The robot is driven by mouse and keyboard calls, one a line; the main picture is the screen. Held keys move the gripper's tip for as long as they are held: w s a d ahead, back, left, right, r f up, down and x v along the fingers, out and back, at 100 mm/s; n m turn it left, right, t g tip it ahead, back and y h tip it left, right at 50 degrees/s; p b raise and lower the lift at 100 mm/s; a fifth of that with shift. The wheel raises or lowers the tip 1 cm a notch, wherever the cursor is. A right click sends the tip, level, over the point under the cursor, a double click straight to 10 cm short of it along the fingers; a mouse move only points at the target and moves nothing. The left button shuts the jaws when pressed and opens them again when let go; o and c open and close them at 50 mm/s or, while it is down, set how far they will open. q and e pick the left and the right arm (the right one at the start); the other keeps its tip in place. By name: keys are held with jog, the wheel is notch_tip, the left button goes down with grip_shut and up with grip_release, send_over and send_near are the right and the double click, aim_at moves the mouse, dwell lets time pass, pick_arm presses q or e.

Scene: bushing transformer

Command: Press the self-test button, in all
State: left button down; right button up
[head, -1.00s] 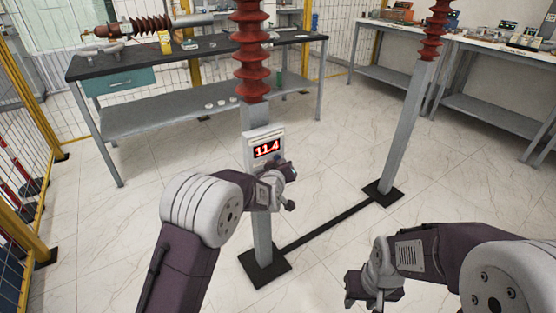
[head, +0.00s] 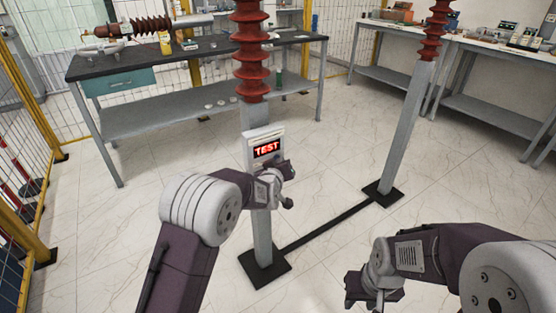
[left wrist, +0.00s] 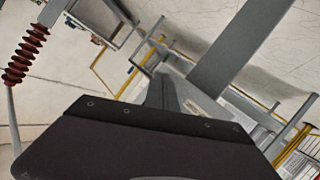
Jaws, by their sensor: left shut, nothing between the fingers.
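A white meter box (head: 264,143) is mounted on the grey post below the near red insulator. Its red display (head: 267,149) reads "TEST". The self-test button itself is hidden behind my left gripper. My left gripper (head: 284,172) is at the lower part of the box, shut and empty; I cannot tell from the picture whether it touches the button. The left wrist view shows mostly the dark gripper body (left wrist: 150,145), and no button or display. My right gripper (head: 374,292) hangs low at the bottom right, away from the box; its fingers are too unclear to judge.
The near post stands on a black foot (head: 265,268), joined by a black floor bar (head: 330,226) to a second post (head: 405,130). A dark workbench (head: 200,60) stands behind. Yellow fencing (head: 45,110) is at the left.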

dwell(0.3)
pick_arm(q)
jog(key=shift+s+d, duration=0.45)
jog(key=shift+s, duration=0.25)
jog(key=shift+s+d+p, duration=0.2)
jog(key=shift+s+d, duration=0.55)
jog(key=shift+s, duration=0.3)
jog(key=shift+s+d+p, duration=0.2)
jog(key=shift+s+d, duration=0.55)
jog(key=shift+s, duration=0.25)
